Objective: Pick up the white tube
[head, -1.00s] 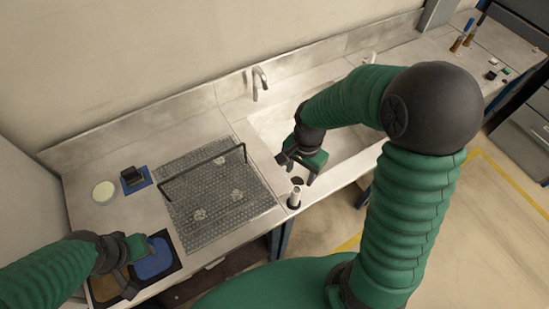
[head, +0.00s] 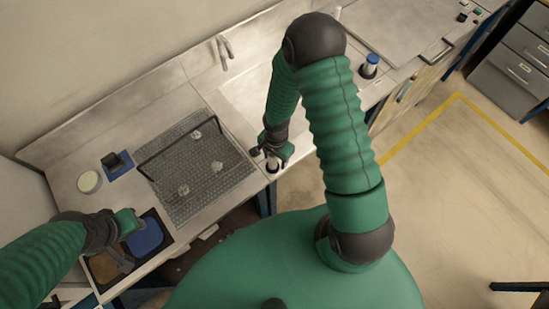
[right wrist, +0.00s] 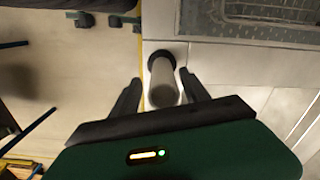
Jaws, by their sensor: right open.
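The white tube (head: 272,165) stands upright at the counter's front edge, beside the sink, partly hidden by my right gripper. In the right wrist view the tube (right wrist: 163,82) has a pale body and a dark ring at its far end. My right gripper (head: 272,155) is over it. Its two dark fingers (right wrist: 163,92) are open, one on each side of the tube, with gaps visible. My left gripper (head: 126,240) is at the left, over the tray with brown and blue sections; its finger opening is unclear.
A perforated metal plate (head: 208,192) with a dark bar handle lies left of the tube. The sink and tap (head: 225,50) are behind. A black block on a blue mat (head: 119,172) and a round pale dish (head: 89,181) are at the left.

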